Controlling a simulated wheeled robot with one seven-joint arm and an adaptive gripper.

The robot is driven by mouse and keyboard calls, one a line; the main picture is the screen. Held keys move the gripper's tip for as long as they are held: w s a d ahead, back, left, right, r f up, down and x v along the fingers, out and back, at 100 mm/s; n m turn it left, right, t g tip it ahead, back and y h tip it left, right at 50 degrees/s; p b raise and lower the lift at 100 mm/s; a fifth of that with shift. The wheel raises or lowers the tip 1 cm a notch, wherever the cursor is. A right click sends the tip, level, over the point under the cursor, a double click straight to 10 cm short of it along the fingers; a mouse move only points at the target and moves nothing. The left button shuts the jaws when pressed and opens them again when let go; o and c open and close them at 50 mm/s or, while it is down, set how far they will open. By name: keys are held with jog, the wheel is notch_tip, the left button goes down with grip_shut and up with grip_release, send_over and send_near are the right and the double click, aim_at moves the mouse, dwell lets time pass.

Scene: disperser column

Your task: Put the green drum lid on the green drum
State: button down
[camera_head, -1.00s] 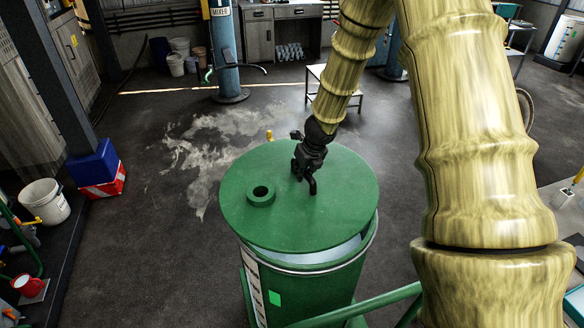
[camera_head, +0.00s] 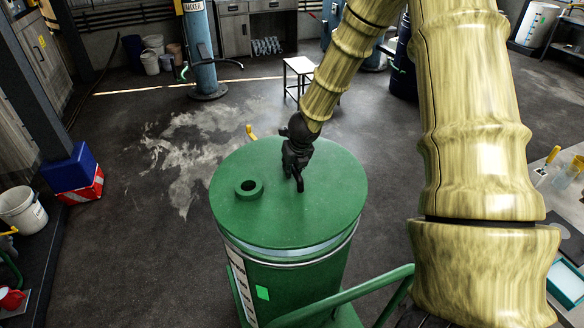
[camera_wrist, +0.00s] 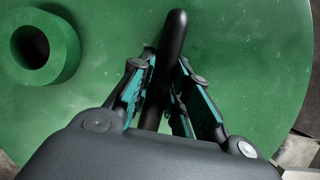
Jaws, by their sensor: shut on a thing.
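The green drum lid (camera_head: 320,215) is a round green disc with a raised ring around a hole (camera_head: 249,188) and a dark bar handle (camera_wrist: 175,38). My gripper (camera_head: 296,178) is shut on the handle, with its fingers on both sides of the bar in the wrist view. The green drum (camera_head: 310,284) stands upright below the lid. The lid covers most of the drum's opening. A pale, narrow strip shows between lid edge and drum rim at the front right. The back of the rim is hidden, so I cannot tell whether the lid touches there.
A green rail (camera_head: 350,296) runs beside the drum at front right. A yellow-handled part (camera_head: 251,132) shows behind the lid. A blue and red crate (camera_head: 80,178) and a white bucket (camera_head: 21,210) stand at left. The floor behind the drum is open.

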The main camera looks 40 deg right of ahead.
aim_at(294, 180)
jog(key=shift+f+b, duration=3.2)
jog(key=shift+f, duration=0.45)
jog(key=c, duration=1.3)
grip_release()
jog(key=shift+s, duration=0.1)
